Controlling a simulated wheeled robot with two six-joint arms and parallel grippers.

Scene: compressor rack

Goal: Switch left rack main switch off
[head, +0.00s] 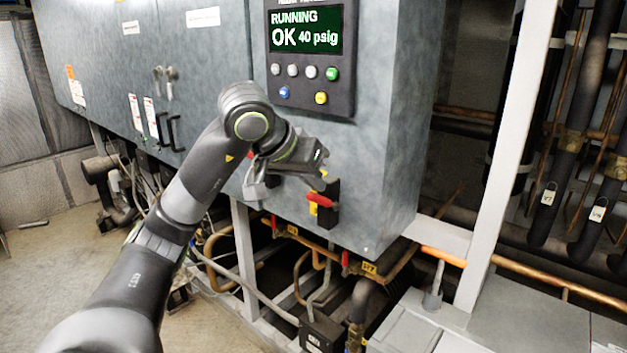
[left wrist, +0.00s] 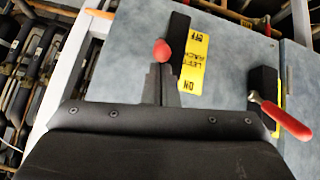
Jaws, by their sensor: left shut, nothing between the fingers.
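The left rack main switch (left wrist: 179,42) is in the left wrist view: a black plate beside a yellow label (left wrist: 193,64) reading OFF, LEFT RACK and ON. Its red handle (left wrist: 162,50) shows nearly end-on, just beyond my fingertips. My left gripper (left wrist: 162,75) is shut and empty, with its tips close to the handle; I cannot tell whether they touch. In the head view my left gripper (head: 318,172) is at the lower front of the grey cabinet and hides part of the switch area. A red handle (head: 319,199) on a black plate shows just below it. My right gripper is not in view.
A second red handle (left wrist: 286,120) stands to the right in the left wrist view. The display panel (head: 308,40) above reads RUNNING, OK 40 psig. Pipes and red-handled valves (head: 345,259) lie below the cabinet (head: 376,150). A white post (head: 508,150) stands at right.

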